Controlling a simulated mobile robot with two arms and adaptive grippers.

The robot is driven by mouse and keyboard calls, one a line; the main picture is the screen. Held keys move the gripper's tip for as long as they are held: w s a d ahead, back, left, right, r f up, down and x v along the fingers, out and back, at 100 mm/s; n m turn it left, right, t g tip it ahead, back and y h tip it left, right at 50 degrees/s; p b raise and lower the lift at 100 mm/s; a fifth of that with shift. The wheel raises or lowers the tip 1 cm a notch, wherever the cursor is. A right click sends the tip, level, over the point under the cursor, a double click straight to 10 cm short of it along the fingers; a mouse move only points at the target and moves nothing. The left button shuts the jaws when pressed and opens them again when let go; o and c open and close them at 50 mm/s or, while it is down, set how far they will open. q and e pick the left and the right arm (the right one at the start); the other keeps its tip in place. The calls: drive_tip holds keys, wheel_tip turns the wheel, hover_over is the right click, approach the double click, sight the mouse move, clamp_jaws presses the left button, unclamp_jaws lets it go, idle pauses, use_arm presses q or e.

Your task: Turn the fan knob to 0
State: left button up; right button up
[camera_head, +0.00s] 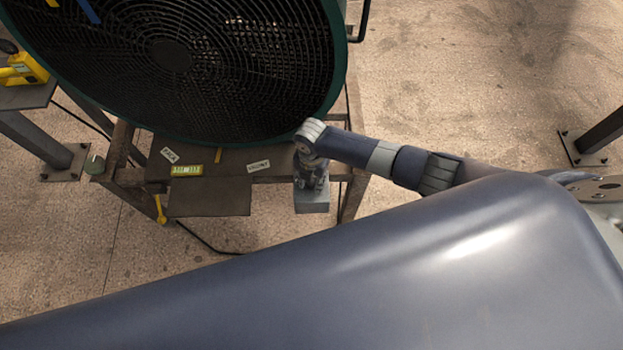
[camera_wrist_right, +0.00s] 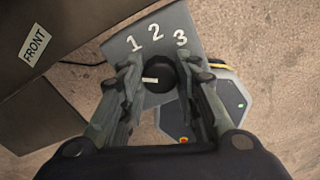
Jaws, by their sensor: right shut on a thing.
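The fan (camera_head: 172,55) is a large round black grille in a green ring in the head view. A grey control box (camera_head: 312,207) sits at the lower right of its stand. In the right wrist view, the box's panel (camera_wrist_right: 187,38) carries the numbers 1, 2 and 3; no 0 is visible. The black round fan knob (camera_wrist_right: 160,76) has a short white mark on its left part, lying nearly level in the picture. My right gripper (camera_head: 312,175) is over the box, its fingers (camera_wrist_right: 158,72) on both sides of the knob and shut on it. My left gripper is out of view.
The brown metal stand (camera_head: 208,197) has labels and a yellow level-like strip (camera_head: 186,170). A yellow device (camera_head: 22,70) rests on another stand at the left. A dark cable runs along the floor. Open floor (camera_head: 455,60) lies right of the fan.

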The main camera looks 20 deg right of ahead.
idle(0.4)
drive_tip(key=o, duration=1.1)
wheel_tip(320, 180, up, 12)
idle(0.4)
